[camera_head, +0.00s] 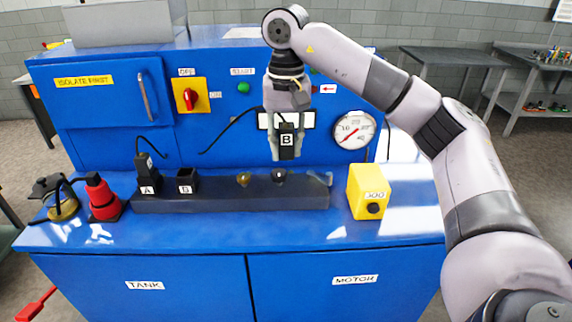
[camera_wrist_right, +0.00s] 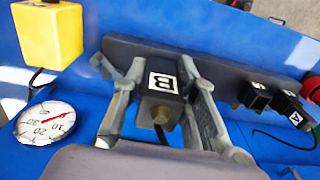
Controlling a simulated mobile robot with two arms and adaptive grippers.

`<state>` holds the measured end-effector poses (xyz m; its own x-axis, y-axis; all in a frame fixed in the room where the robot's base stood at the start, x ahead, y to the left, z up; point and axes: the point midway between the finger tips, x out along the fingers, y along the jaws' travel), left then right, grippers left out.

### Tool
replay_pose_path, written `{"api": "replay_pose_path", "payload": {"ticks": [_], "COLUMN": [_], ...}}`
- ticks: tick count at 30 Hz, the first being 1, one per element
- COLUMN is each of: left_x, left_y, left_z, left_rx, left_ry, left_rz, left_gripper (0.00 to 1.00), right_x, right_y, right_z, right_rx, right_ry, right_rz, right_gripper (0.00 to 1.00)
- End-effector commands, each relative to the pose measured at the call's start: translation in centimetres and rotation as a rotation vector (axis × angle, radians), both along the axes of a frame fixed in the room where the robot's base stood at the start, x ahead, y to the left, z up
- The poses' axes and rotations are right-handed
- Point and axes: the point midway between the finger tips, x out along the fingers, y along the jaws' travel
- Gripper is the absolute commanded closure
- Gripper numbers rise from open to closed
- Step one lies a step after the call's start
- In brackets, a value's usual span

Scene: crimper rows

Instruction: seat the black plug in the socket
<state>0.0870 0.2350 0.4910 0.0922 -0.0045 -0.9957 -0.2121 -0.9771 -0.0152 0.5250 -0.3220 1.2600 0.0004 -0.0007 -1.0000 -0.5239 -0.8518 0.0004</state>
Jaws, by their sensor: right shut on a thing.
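My right gripper (camera_head: 287,140) is shut on a black plug labelled B (camera_head: 287,141) and holds it above the dark rail (camera_head: 230,198), apart from it. A black cable trails from the plug to the left. The plug also shows between the fingers in the right wrist view (camera_wrist_right: 160,85). The black socket labelled B (camera_head: 187,182) stands on the rail, left of the held plug, and looks empty. Beside it, a black plug labelled A (camera_head: 147,177) sits upright at the rail's left end. My left gripper is not in view.
A yellow box (camera_head: 367,190) stands right of the rail. A red bottle-like object (camera_head: 102,197) and a dark-topped yellow item (camera_head: 62,204) stand at the left. A gauge (camera_head: 354,130) and a red switch (camera_head: 189,98) are on the blue panel behind. Knobs stand on the rail's right half.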

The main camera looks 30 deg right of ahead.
Motion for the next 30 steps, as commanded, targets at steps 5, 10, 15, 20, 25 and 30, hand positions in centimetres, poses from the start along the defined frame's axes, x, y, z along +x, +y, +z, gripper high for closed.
{"api": "replay_pose_path", "payload": {"ticks": [5, 10, 15, 20, 25, 30], "left_x": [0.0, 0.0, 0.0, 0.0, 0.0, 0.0], "left_y": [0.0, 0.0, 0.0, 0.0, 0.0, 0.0], "left_z": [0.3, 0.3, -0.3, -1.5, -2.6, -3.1], "left_rx": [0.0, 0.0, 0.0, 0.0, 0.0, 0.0], "left_ry": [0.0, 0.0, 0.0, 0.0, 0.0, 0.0], "left_rz": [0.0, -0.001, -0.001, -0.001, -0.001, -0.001], "left_gripper": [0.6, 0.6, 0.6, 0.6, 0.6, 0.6], "right_x": [0.0, 0.0, -0.6, -2.7, -6.2, -9.2], "right_y": [0.0, 0.1, 1.6, 5.5, 9.7, 12.3], "right_z": [1.5, 1.7, -0.9, -6.5, -11.9, -15.0], "right_rx": [0.0, 0.001, -0.001, -0.001, 0.002, 0.001], "right_ry": [-0.001, 0.001, 0.006, 0.007, 0.005, 0.002], "right_rz": [0.001, 0.002, 0.062, 0.215, 0.392, 0.508], "right_gripper": [1.0, 1.0, 1.0, 1.0, 1.0, 1.0]}}
